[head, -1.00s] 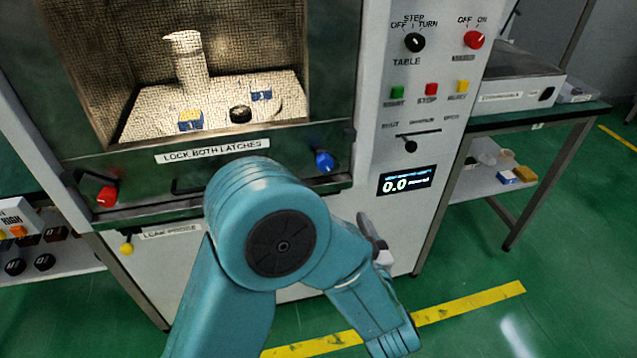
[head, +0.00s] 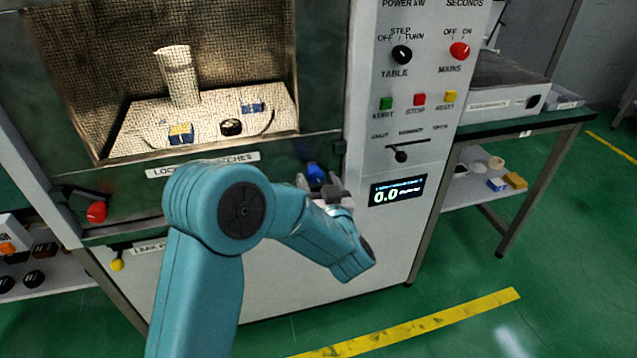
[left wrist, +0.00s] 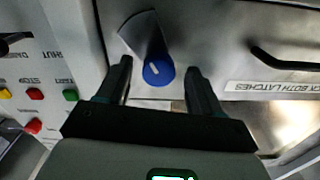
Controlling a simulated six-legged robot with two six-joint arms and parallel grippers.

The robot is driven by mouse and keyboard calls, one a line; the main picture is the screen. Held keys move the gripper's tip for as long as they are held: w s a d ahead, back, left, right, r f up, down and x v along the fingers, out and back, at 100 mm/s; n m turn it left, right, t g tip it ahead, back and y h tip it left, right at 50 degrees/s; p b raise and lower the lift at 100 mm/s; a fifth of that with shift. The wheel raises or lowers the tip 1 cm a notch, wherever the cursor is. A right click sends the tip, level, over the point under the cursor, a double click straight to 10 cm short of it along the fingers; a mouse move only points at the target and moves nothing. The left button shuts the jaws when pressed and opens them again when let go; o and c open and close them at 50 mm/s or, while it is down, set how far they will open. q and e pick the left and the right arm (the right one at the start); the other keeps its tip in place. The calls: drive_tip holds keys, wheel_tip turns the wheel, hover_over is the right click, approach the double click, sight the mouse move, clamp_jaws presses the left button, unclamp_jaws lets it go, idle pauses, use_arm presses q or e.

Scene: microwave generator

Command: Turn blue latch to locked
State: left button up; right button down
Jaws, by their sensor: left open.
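The blue latch (head: 315,174) is a round knob at the lower right of the microwave door. In the left wrist view the blue latch (left wrist: 158,72) has a white mark on its face and a dark fan-shaped plate behind it. My left gripper (head: 318,186) is open just below the latch in the head view. In the left wrist view the fingers of my left gripper (left wrist: 158,82) stand on either side of the knob, with gaps on both sides. I cannot tell how deep they reach. My right gripper is in neither view.
The red latch (head: 96,212) is at the door's lower left. The door handle (left wrist: 285,62) lies to one side of the blue latch. The control panel (head: 425,70) and its lit display (head: 398,190) are close to the right. Green floor is free in front.

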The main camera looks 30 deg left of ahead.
use_arm(q)
drive_tip(key=c, duration=1.1)
drive_tip(key=shift+d+f+n+b, duration=0.1)
drive_tip(key=shift+f+n+b, duration=0.15)
drive_tip(key=shift+n+b, duration=0.75)
drive_tip(key=n+b, duration=1.1)
drive_tip(key=b, duration=0.2)
drive_tip(key=shift+w, duration=0.15)
drive_tip(key=n+b, duration=0.2)
drive_tip(key=n, duration=0.1)
drive_tip(key=shift+r+b, duration=0.1)
drive_tip(key=shift+b, duration=0.3)
drive_tip(key=shift+r+n+b, duration=0.1)
drive_tip(key=shift+n+b, duration=0.5)
drive_tip(key=shift+n, duration=0.3)
drive_tip(key=shift+r, duration=0.1)
drive_tip(key=o, duration=1.1)
